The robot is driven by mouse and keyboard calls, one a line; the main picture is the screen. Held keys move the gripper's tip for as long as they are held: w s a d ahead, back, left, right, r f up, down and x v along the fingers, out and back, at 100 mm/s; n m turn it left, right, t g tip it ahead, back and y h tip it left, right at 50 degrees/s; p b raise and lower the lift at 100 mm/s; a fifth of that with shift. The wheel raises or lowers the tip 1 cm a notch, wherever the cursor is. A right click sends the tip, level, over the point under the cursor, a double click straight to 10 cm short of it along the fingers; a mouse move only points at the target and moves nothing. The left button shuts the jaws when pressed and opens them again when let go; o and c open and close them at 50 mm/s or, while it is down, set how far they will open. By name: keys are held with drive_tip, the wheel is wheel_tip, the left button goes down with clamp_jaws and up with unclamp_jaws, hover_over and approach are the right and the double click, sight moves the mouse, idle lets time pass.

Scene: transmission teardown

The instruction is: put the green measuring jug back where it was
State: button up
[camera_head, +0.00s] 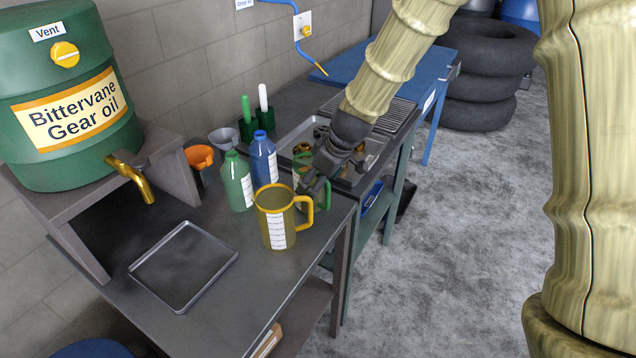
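The green measuring jug (318,200) is at the right part of the dark bench, directly behind a yellow measuring jug (276,228). The yellow jug and my gripper hide much of it; its green handle faces right. My gripper (312,184) reaches down from the upper right, its dark fingers overlapping the green jug near its upper part. Whether the fingers are closed on the jug, or only beside it, I cannot tell. Whether the jug rests on the bench is also hidden.
A green bottle (237,182) and blue bottle (263,160) stand left of the jugs. Orange (199,156) and grey (223,137) funnels are behind. An empty shallow tray (183,265) lies front left, below the brass tap (132,178) of a gear-oil drum (70,95). Clear bench lies between tray and yellow jug.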

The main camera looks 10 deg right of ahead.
drive_tip(key=b+v, duration=0.1)
drive_tip(key=v, duration=1)
drive_tip(key=shift+r, duration=0.3)
drive_tip(key=shift+s+f, duration=0.1)
drive_tip(key=shift+s, duration=0.1)
